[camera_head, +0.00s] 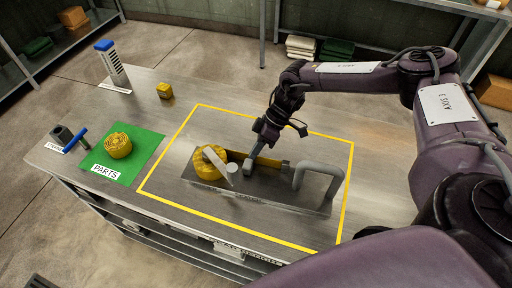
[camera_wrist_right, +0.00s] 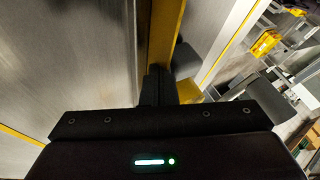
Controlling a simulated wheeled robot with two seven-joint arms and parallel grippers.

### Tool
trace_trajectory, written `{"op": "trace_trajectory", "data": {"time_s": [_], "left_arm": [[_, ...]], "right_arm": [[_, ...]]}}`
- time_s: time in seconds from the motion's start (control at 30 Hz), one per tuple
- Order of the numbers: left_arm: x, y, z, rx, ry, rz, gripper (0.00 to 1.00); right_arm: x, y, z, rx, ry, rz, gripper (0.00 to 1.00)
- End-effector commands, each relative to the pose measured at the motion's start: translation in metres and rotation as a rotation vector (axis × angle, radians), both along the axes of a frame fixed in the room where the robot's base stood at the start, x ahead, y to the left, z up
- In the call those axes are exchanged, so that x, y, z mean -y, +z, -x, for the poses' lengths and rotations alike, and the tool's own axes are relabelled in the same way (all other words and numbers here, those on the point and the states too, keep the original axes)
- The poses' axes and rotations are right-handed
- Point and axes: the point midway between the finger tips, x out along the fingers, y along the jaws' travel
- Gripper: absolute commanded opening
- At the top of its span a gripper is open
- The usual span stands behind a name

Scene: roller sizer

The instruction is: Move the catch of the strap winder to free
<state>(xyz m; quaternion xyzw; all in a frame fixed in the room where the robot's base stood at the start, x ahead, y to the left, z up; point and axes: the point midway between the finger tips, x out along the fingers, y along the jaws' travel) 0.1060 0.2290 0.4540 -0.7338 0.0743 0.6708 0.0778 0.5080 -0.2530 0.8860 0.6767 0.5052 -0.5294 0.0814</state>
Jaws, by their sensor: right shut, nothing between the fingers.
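The strap winder (camera_head: 305,203) lies inside the yellow outline on the metal bench. It has a yellow strap roll (camera_head: 207,163) at its left, a pale lever (camera_head: 216,163) across the roll, and a thick grey bent handle (camera_head: 318,167) at its right. A yellow strap (camera_wrist_right: 165,30) runs along it. My right gripper (camera_head: 250,168) is shut and empty, pointing down at the strap between roll and handle. In the right wrist view its dark fingers (camera_wrist_right: 160,85) are together beside the strap and a grey flat piece (camera_wrist_right: 188,61). I cannot tell which part is the catch. My left gripper is out of view.
A green mat (camera_head: 146,142) at the left carries another yellow roll (camera_head: 117,145). A blue-handled tool (camera_head: 75,140), a blue-topped upright piece (camera_head: 112,63) and a small yellow block (camera_head: 164,90) stand on the bench. The bench behind the outline is mostly clear.

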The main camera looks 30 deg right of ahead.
Motion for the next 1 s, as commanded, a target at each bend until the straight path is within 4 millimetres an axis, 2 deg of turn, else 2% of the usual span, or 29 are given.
{"op": "trace_trajectory", "data": {"time_s": [0.03,0.1,0.33,0.5,0.83,1.0], "left_arm": [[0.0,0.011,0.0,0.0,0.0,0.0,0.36],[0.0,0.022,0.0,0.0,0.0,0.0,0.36],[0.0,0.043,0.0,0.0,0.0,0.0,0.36],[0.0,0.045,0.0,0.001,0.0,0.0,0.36],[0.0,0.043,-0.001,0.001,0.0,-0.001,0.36],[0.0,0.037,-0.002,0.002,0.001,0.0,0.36]], "right_arm": [[-0.007,0.004,0.008,-0.007,0.003,-0.003,0.0],[-0.016,0.006,0.018,-0.009,0.005,-0.005,0.0],[-0.04,0.004,0.043,-0.006,0.003,-0.003,0.0],[-0.046,0.002,0.048,-0.004,0.003,-0.001,0.0],[-0.045,0.001,0.047,-0.002,0.002,-0.001,0.0],[-0.034,0.014,0.044,0.002,0.0,-0.001,0.0]]}}
